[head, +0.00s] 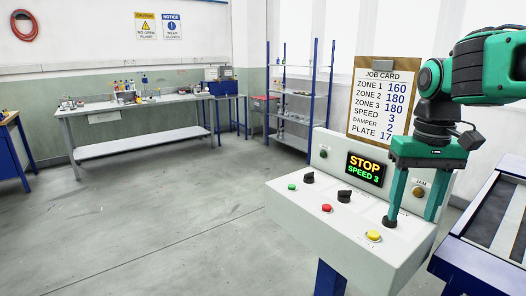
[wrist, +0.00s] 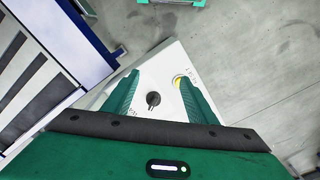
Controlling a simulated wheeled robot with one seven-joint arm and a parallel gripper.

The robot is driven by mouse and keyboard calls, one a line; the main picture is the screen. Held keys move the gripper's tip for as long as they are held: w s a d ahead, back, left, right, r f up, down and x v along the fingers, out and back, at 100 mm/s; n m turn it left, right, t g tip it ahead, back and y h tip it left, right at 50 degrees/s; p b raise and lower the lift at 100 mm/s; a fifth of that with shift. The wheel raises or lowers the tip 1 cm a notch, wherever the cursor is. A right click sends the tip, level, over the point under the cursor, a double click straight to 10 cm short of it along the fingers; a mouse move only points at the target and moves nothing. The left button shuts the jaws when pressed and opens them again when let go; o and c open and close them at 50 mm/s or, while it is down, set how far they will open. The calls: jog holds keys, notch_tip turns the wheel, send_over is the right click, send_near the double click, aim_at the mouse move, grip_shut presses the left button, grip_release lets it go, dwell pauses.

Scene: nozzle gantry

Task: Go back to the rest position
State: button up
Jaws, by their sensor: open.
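My gripper (head: 412,218) is over the right end of the white sloped control panel (head: 300,200), fingers pointing down, spread apart and empty. In the wrist view my gripper (wrist: 158,84) has its two green fingers on either side of a dark knob (wrist: 153,98); whether they touch it I cannot tell. In the head view a dark knob (head: 389,222) shows at the tip of the left finger. A yellow button (head: 373,236) lies just left of it, and shows beside the right finger in the wrist view (wrist: 177,81).
The panel also has a red button (head: 327,208), a green button (head: 292,187) and two black knobs. Its display (head: 365,169) reads STOP, SPEED 3. A job card (head: 380,98) stands behind. A blue-framed machine (head: 480,255) is close on the right. Floor at left is clear.

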jog(key=s+d+f+m, duration=0.2)
jog(key=s+d+f, duration=0.3)
jog(key=s+f, duration=0.2)
jog(key=s+d+f+m, duration=0.3)
jog(key=s+f, duration=0.3)
jog(key=s, duration=0.5)
jog(key=shift+d+f, duration=0.4)
jog(key=shift+d, duration=0.5)
jog(key=c, duration=0.4)
jog(key=shift+c, duration=0.7)
